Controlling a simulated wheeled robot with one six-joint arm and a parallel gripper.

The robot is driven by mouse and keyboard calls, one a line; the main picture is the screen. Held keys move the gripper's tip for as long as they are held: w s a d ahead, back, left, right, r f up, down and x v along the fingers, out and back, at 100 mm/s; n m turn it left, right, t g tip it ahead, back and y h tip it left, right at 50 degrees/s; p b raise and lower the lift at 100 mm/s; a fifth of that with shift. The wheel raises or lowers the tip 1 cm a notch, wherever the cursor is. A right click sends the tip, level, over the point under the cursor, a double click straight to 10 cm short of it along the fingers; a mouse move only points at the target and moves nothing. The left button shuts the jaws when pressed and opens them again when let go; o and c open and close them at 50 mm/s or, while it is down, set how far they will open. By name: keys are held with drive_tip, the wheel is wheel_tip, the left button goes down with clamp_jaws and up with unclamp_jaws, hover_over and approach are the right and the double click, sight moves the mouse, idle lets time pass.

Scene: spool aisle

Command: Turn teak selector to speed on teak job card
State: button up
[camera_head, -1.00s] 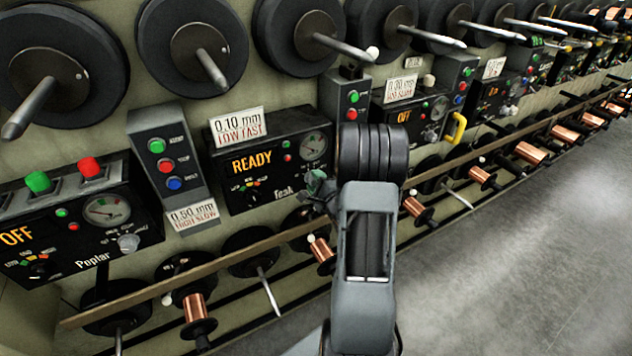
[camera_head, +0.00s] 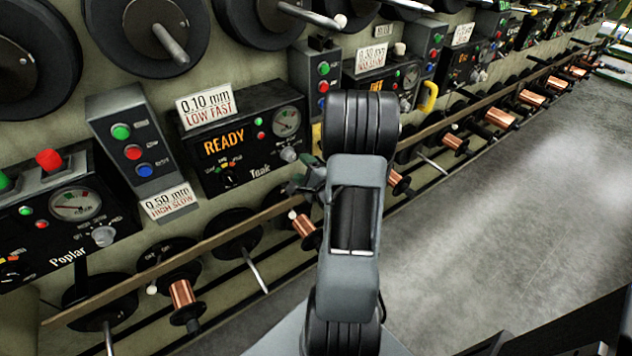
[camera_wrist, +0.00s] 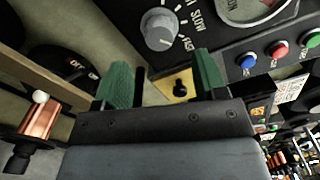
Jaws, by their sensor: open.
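The teak panel (camera_head: 205,183) is a black box with a lit READY display, a gauge and a Teak label. Its job card (camera_head: 206,106) above reads 0.10 mm LOW FAST. A grey selector knob (camera_head: 288,154) sits at the panel's lower right. A grey knob (camera_wrist: 160,30) beside SLOW and FAST lettering shows in the wrist view; its pointer direction is unclear. A small black selector (camera_head: 230,178) is under the display. My gripper (camera_wrist: 163,75) has green fingers, open and empty, with the grey knob beyond the fingertips and apart from them. In the head view my arm partly hides the gripper.
A wooden rail (camera_head: 215,240) with copper spools (camera_head: 182,294) runs below the panels. A button box (camera_head: 133,150) with a 0.50 mm HIGH SLOW card (camera_head: 168,202) stands left of the teak panel. A yellow plate (camera_wrist: 180,86) shows between my fingers. Open floor (camera_head: 500,220) lies right.

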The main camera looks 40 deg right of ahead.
drive_tip(key=s+p, duration=0.7)
drive_tip(key=shift+s+a, duration=0.25)
drive_tip(key=shift+a, duration=0.2)
drive_tip(key=shift+n, duration=0.3)
